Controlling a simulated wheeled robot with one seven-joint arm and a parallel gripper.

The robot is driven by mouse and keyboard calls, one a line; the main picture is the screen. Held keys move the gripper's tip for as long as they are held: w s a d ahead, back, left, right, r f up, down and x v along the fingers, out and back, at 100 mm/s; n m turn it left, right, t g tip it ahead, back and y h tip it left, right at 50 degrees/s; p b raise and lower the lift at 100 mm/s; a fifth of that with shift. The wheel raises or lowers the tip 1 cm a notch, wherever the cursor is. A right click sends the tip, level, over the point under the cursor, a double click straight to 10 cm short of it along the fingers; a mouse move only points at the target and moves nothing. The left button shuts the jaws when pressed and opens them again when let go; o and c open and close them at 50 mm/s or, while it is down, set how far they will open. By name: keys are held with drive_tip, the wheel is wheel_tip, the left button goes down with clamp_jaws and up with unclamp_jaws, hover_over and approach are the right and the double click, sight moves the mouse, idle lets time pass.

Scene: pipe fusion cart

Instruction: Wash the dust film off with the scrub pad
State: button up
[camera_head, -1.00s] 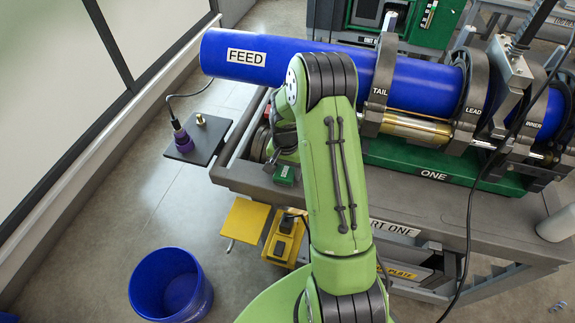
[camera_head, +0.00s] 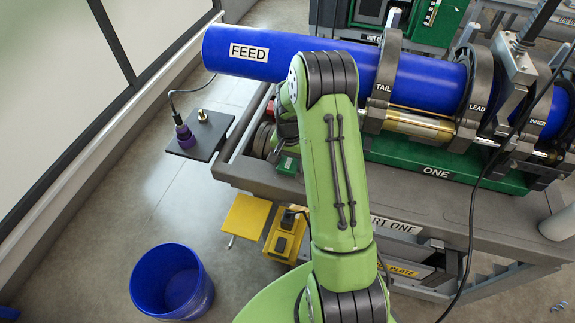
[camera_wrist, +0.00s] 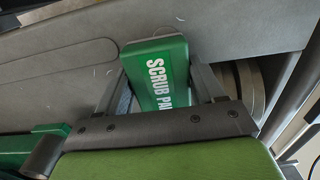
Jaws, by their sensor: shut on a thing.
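The green scrub pad (camera_wrist: 160,72), with white "SCRUB PAD" lettering, stands between the two fingers of my gripper (camera_wrist: 163,88) in the wrist view. My gripper is shut on it. In the head view the pad (camera_head: 288,164) shows as a small green block at the left end of the cart's grey top, partly hidden by my arm. My gripper there is mostly behind the green arm. The blue pipe marked FEED (camera_head: 280,55) lies in the clamps just beyond. I cannot make out a dust film on any surface; faint light marks show on the grey surface in the wrist view.
The clamps TAIL (camera_head: 382,75) and LEAD (camera_head: 474,95) hold the pipe right of my arm. A dark side shelf (camera_head: 205,148) carries a purple-capped item (camera_head: 184,138). A blue bucket (camera_head: 170,283) stands on the floor. A black cable hangs at the right.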

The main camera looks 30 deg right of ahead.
drive_tip(key=shift+w+d+f+p, duration=0.1)
drive_tip(key=shift+w+d, duration=1.3)
drive_tip(key=shift+d, duration=0.2)
drive_tip(key=shift+w+d+p, duration=0.15)
drive_tip(key=shift+w+d, duration=1.2)
drive_tip(key=shift+d, duration=0.2)
drive_tip(key=shift+w+d+f+p, duration=0.1)
drive_tip(key=shift+w+d, duration=1.3)
drive_tip(key=shift+d, duration=0.2)
drive_tip(key=shift+r, duration=0.1)
drive_tip(key=shift+r+p, duration=1.8)
drive_tip(key=shift+r, duration=1.25)
wheel_tip(320, 180, up, 3)
drive_tip(key=shift+p, duration=1)
drive_tip(key=shift+s+a, duration=0.1)
drive_tip(key=shift+a, duration=0.05)
